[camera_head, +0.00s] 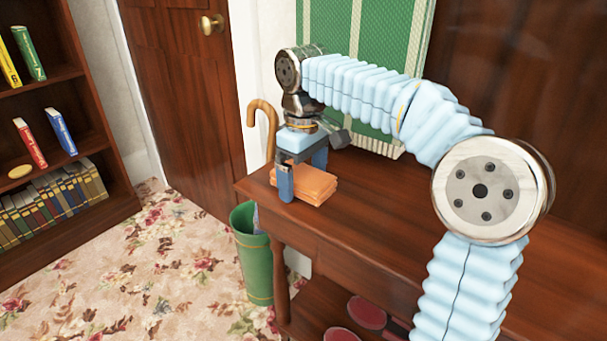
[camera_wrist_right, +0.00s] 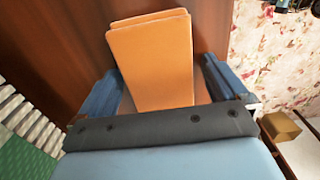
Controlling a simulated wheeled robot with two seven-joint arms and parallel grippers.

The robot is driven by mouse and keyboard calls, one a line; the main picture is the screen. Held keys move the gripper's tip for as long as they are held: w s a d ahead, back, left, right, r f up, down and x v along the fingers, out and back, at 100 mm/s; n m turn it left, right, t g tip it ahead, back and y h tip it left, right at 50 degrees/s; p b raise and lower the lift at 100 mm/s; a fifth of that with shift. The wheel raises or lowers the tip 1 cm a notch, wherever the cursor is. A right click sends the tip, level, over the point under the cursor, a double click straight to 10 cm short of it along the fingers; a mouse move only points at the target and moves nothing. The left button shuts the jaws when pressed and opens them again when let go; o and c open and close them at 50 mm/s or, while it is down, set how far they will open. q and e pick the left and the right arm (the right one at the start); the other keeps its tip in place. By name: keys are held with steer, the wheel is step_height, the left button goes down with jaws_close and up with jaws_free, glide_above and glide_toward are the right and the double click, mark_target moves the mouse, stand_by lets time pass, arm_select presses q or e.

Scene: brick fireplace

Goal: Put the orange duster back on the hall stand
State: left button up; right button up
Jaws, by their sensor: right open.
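The orange duster (camera_head: 312,186) is a folded stack of cloth lying on the wooden top of the hall stand (camera_head: 375,232), near its left end. My right gripper (camera_head: 303,180) is over the duster, pointing down, with its blue fingers apart. In the right wrist view the duster (camera_wrist_right: 155,60) lies between the two open fingers (camera_wrist_right: 165,85), with a gap on the left finger's side and a smaller one on the right. My left gripper is not in view.
A bookcase (camera_head: 95,140) stands at far left, a door (camera_head: 180,80) behind. Flowered carpet (camera_head: 150,270) is clear between.

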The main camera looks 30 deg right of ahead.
mark_target(303, 175)
step_height(303, 175, up, 12)
steer(key=p, duration=0.3)
steer(key=shift+p, duration=0.3)
